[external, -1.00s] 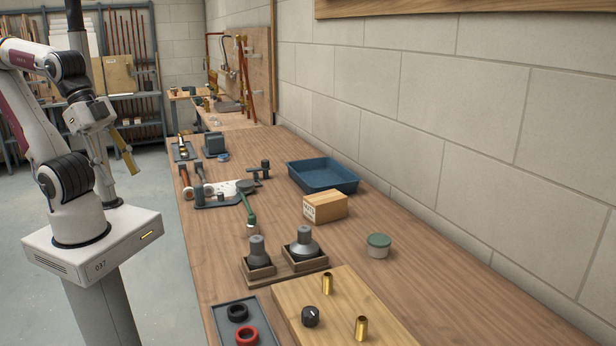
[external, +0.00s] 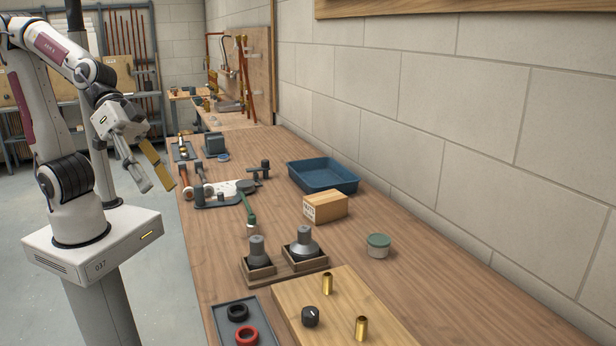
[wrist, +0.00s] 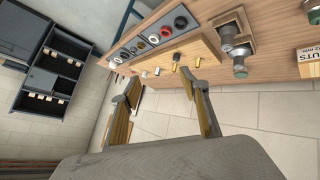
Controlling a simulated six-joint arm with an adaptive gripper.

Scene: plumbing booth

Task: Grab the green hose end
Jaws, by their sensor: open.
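The green hose end (external: 250,213) is a short green piece pointing down the bench, with a pale tip resting near the bench's left side in the external view. Its other end runs back to a white plate fixture (external: 232,190). My gripper (external: 162,186) is left of the bench, off its edge and apart from the hose, with its two fingers spread and nothing between them. In the wrist view my gripper (wrist: 164,88) also shows open and empty. The green hose end is not seen in the wrist view.
On the wooden bench (external: 400,270) stand two grey fittings in wooden holders (external: 285,266), a cardboard box (external: 325,206), a blue tray (external: 322,177) and a green-lidded jar (external: 378,245). A board with brass pieces (external: 345,310) lies in front. A block wall bounds the right side.

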